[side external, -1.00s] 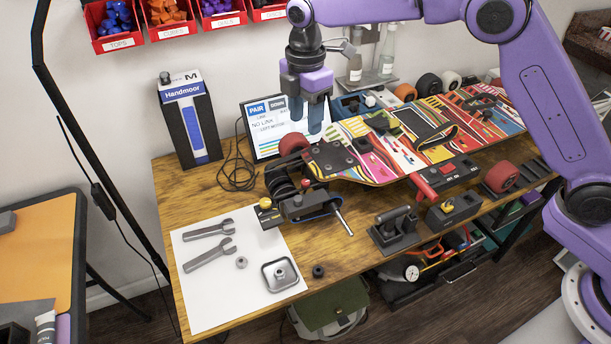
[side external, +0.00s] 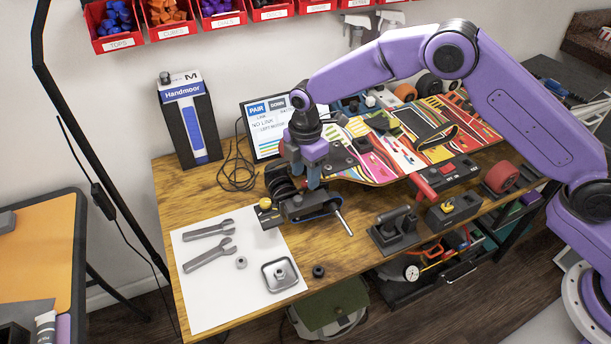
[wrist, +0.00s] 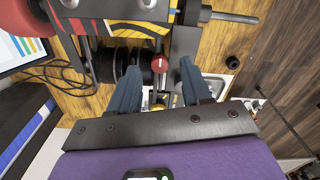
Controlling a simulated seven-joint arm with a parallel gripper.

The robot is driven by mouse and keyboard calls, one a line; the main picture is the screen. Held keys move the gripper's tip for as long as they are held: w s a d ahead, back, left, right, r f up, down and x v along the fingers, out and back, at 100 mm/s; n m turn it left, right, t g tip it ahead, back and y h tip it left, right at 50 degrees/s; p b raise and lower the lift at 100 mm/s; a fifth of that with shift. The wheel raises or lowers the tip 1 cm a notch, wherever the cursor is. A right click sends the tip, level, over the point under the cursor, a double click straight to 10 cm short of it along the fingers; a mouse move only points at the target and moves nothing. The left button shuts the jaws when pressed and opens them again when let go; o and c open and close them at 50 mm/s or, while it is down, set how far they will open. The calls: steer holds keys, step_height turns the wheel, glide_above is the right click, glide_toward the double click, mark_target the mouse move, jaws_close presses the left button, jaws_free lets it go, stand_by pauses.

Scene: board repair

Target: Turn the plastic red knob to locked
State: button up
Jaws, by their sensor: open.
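A small round red knob (wrist: 160,64) shows in the wrist view on the dark clamp-like assembly at the skateboard's near end. My gripper (wrist: 158,72) is open, with one blue-grey finger on each side of the knob and nothing held. In the side view my gripper (side external: 304,180) points down over the dark assembly (side external: 308,207), and its fingers hide the knob. I cannot tell whether the fingers touch the knob or which setting it has.
The colourful skateboard deck (side external: 400,140) lies behind and right. A metal rod (side external: 344,222) sticks out of the assembly. A white sheet (side external: 215,290) with wrenches and a small tray (side external: 279,274) lies in front. A monitor (side external: 262,128) stands behind.

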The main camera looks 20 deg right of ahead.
steer(key=shift+f, duration=0.85)
jaws_close()
